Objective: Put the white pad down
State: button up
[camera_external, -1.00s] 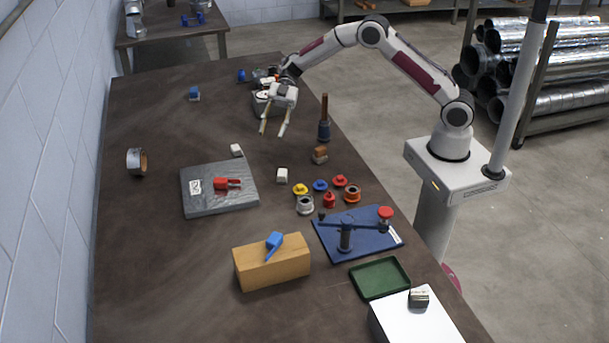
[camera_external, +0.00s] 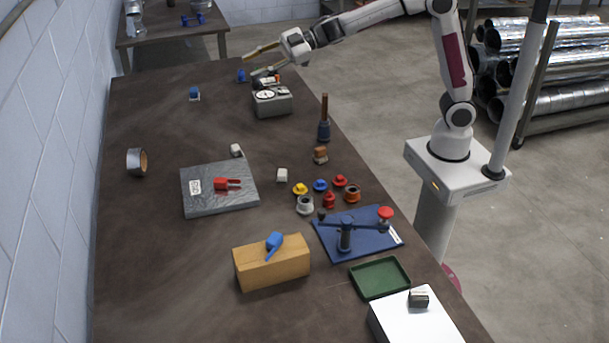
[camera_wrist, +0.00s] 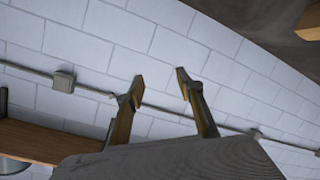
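My gripper (camera_external: 252,62) is raised at the far end of the table, with its fingers pointing left. It is open and empty; the wrist view shows its two fingers (camera_wrist: 158,92) apart with the wall behind them. Two small white blocks could be the white pad, and I cannot tell which. One white block (camera_external: 236,150) rests at the back edge of the grey slab. The other white block (camera_external: 282,175) sits on the table right of the slab. My gripper is far from both.
The grey slab (camera_external: 205,204) bears a red clamp-like part (camera_external: 222,184). A grey box with a dial (camera_external: 272,105) stands near my gripper. An upright dark tool (camera_external: 324,120), several coloured caps and a blue fixture (camera_external: 375,247) line the right. The table's left side is mostly clear.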

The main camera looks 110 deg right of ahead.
jog(key=s+a+r+m+g+h, duration=0.1)
jog(key=s+a+m+g+h, duration=0.15)
jog(key=s, duration=0.65)
jog(key=s+a+m+g+h, duration=0.15)
jog(key=s+m, duration=0.25)
jog(key=s, duration=0.5)
jog(key=s+a+f+g+y, duration=0.1)
jog(key=s+a+f, duration=0.3)
jog(key=s, duration=0.4)
jog(key=s+a+f+g+y, duration=0.1)
jog(key=s+a+f, duration=0.3)
jog(key=s, duration=0.5)
jog(key=s+a+f+g+y, duration=0.1)
jog(key=s+a+f+g, duration=0.2)
jog(key=s, duration=0.6)
notch_tip(320, 180, down, 2)
jog(key=shift+a+f+m, duration=0.25)
jog(key=shift+a+m, duration=0.1)
jog(key=shift+a, duration=0.25)
